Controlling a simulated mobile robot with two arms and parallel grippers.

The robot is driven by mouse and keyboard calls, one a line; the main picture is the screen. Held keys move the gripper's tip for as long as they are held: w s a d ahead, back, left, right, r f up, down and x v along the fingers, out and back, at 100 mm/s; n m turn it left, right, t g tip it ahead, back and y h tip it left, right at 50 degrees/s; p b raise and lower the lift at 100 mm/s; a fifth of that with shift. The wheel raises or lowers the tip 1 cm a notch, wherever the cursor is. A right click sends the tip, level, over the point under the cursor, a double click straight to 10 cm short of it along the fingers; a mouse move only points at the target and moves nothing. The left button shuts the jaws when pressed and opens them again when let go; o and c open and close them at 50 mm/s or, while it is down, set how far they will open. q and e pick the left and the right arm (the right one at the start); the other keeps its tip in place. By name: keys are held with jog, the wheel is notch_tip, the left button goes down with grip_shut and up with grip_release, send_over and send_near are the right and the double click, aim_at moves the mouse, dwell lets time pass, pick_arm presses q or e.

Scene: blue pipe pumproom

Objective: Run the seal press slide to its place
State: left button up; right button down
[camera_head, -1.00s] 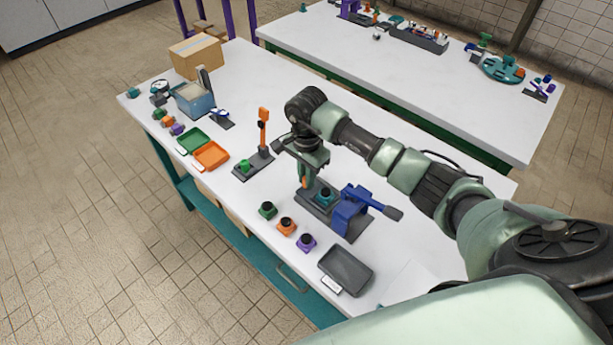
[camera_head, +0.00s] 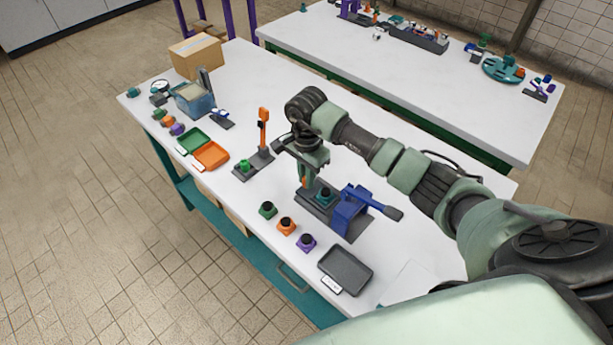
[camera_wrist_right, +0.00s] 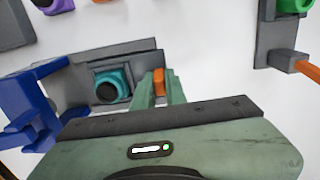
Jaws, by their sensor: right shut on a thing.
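The seal press has a blue frame and lever (camera_head: 350,212) on a grey base (camera_head: 331,221), on the near white workbench. A teal part with a dark round top (camera_head: 325,194) sits on the grey track beside the blue frame; it also shows in the right wrist view (camera_wrist_right: 112,84). My right gripper (camera_head: 306,181) points down at the end of the track away from the blue frame. It is shut on an orange handle (camera_wrist_right: 159,82), seen between its fingers in the right wrist view. The fingers partly hide the handle and this end of the track. My left gripper is not in view.
Green, orange and purple parts (camera_head: 286,225) stand along the front edge, beside a dark tray (camera_head: 345,270). A stand with an orange post (camera_head: 263,130) is left of my gripper. Orange and green trays (camera_head: 211,156) lie farther left. A second table (camera_head: 420,80) stands behind.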

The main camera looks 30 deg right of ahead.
aim_at(332, 202)
jog(key=s+d, duration=0.1)
jog(key=s, duration=0.1)
jog(key=s+d, duration=0.1)
jog(key=s, duration=0.2)
jog(key=s+d+p, duration=0.1)
jog(key=s, duration=0.2)
jog(key=shift+s+r, duration=0.1)
jog(key=c, duration=1.4)
grip_release()
jog(key=shift+c, duration=0.2)
jog(key=shift+s, duration=0.1)
